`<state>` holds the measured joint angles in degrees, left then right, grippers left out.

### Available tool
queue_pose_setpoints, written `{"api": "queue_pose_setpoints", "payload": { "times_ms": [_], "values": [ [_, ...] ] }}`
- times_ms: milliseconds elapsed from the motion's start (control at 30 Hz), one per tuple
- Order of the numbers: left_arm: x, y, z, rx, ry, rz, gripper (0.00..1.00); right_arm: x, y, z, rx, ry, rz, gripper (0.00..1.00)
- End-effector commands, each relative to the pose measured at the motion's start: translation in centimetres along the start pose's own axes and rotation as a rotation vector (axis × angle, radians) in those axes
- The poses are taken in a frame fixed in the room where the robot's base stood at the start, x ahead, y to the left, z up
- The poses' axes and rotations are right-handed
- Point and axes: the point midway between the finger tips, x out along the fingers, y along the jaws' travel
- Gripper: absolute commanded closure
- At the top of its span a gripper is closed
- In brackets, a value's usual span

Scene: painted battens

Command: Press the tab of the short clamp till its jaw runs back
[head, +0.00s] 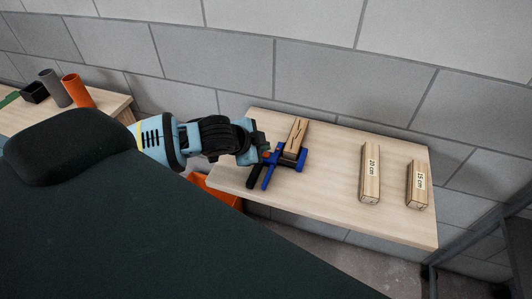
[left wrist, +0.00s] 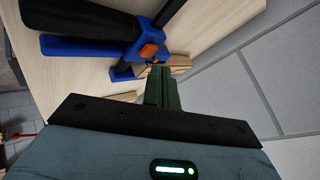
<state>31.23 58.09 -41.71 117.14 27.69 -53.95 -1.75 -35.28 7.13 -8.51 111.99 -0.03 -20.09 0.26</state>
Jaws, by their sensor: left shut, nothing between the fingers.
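A blue clamp (head: 269,177) with a black handle lies on the wooden table at its left part; it is the only clamp I see. Its blue body also shows in the left wrist view (left wrist: 90,48), with an orange tab (left wrist: 149,52) on it. A wooden piece (head: 296,136) lies at the clamp's far end; whether the jaw grips it I cannot tell. My left gripper (head: 262,146) is shut and empty, over the clamp. In the left wrist view its dark green fingertips (left wrist: 160,70) are close beside the orange tab; contact is unclear. My right gripper is not in view.
Two labelled wooden battens, one 20 cm (head: 370,180) and one 15 cm (head: 417,187), lie on the table's right half (head: 330,190). A grey block wall runs behind. An orange bin (head: 222,196) stands below the table's left edge. Another table with tubes (head: 77,90) is at far left.

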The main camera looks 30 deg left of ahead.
Motion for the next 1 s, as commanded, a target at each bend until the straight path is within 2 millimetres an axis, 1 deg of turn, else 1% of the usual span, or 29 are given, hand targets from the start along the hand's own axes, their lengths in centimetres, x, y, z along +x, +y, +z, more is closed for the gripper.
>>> {"api": "queue_pose_setpoints", "payload": {
  "times_ms": [467, 800, 1000],
  "values": [
    [0.01, 0.01, 0.01, 0.000, 0.000, 0.000, 1.00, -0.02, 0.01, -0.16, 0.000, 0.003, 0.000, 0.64],
    [0.59, 0.45, 0.43, 0.000, 0.000, 0.000, 1.00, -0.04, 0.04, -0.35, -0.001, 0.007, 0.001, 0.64],
    [0.61, 0.45, 0.44, 0.000, 0.000, 0.000, 1.00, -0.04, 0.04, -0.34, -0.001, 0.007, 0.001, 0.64]
  ]
}}
